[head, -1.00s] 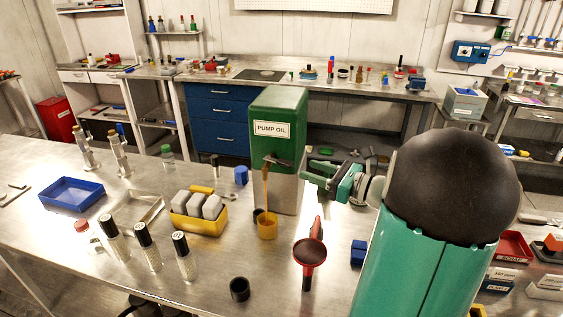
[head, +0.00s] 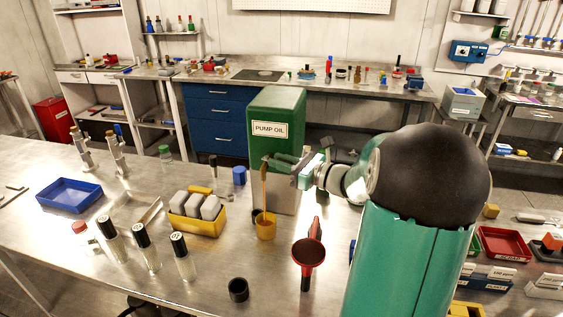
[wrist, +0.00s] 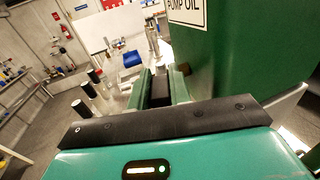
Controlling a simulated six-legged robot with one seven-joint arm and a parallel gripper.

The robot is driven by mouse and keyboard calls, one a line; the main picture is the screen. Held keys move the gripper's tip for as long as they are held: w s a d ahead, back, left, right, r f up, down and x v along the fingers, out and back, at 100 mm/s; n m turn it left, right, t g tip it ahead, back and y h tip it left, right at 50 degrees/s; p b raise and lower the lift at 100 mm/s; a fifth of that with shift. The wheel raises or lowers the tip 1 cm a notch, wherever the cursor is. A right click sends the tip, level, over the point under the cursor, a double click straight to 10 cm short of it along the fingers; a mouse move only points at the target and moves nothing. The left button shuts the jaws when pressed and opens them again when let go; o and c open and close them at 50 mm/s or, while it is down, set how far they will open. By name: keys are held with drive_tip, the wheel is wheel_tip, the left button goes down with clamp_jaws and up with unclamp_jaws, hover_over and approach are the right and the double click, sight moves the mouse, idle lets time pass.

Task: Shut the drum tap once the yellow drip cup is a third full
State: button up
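The green drum (head: 276,110) labelled "PUMP OIL" stands upright on a grey metal block (head: 290,192) on the bench. An amber stream (head: 264,188) runs from its tap into the yellow drip cup (head: 266,229) below. The cup's fill level is too small to tell. My gripper (head: 273,163) is at the tap, at the drum's lower front, coming from the right. Its fingers are apart and largely hide the tap handle. In the wrist view a dark piece, seemingly the handle (wrist: 160,90), lies between the fingers; I cannot tell whether they touch it.
A red funnel (head: 309,253) and a black cup (head: 238,289) stand in front of the drum. A yellow bin (head: 199,224) of grey blocks, black-capped bottles (head: 147,247) and a blue tray (head: 70,194) are to the left. The bench front between them is clear.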

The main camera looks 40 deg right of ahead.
clamp_jaws()
drive_tip(key=shift+w+d+n+g+y, duration=0.15)
drive_tip(key=shift+d+n+g+y, duration=0.05)
drive_tip(key=shift+n+g+y, duration=0.5)
drive_tip(key=shift+w+d+n+g+y, duration=0.1)
drive_tip(key=shift+d+n+g+y, duration=0.1)
drive_tip(key=shift+n+g+y, duration=0.45)
drive_tip(key=shift+w+d+n+g+y, duration=0.2)
drive_tip(key=shift+n+y, duration=0.25)
drive_tip(key=shift+y, duration=0.5)
drive_tip(key=o, duration=0.7)
unclamp_jaws()
drive_tip(key=shift+c, duration=0.2)
drive_tip(key=shift+s, duration=0.1)
